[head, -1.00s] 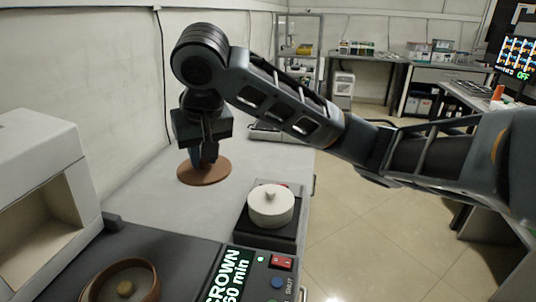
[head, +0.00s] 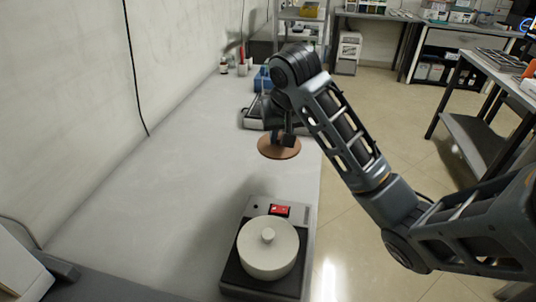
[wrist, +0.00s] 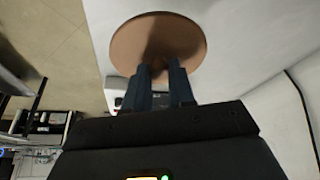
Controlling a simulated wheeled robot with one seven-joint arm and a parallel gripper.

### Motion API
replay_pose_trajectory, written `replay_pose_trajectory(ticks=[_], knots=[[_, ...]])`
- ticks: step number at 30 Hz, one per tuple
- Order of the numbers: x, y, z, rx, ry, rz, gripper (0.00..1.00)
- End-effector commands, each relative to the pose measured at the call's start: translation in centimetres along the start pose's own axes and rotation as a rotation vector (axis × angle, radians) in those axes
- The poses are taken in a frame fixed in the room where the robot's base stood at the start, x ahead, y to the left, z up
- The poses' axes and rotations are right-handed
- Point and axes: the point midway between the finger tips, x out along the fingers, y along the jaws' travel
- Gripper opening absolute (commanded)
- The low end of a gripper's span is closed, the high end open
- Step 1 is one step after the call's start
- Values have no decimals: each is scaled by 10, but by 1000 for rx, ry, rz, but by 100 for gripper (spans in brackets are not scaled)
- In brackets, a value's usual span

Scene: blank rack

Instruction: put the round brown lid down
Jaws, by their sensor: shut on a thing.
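The round brown lid (head: 279,147) hangs from my gripper (head: 283,132) in the head view, over the right part of the grey bench (head: 150,190). My gripper is shut on the lid from above, at its middle. The lid looks close to level and seems to be above the bench top; the exact gap cannot be told. In the wrist view the lid (wrist: 158,45) is a brown disc beyond the dark fingers (wrist: 158,85), which hide the spot they grip.
A white lidded pot (head: 267,250) stands on a black device with a red switch (head: 279,210), nearer than the lid. A grey apparatus (head: 258,118) and small bottles (head: 224,66) stand farther back. The bench's left and middle are clear. A wall runs along the left.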

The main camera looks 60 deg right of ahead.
Motion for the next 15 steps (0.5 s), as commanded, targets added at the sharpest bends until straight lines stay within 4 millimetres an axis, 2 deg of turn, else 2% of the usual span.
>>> replay_pose_trajectory(ticks=[10,15], knots=[[7,5,5,10,1,5,0],[27,-18,8,5,3,7,0]])
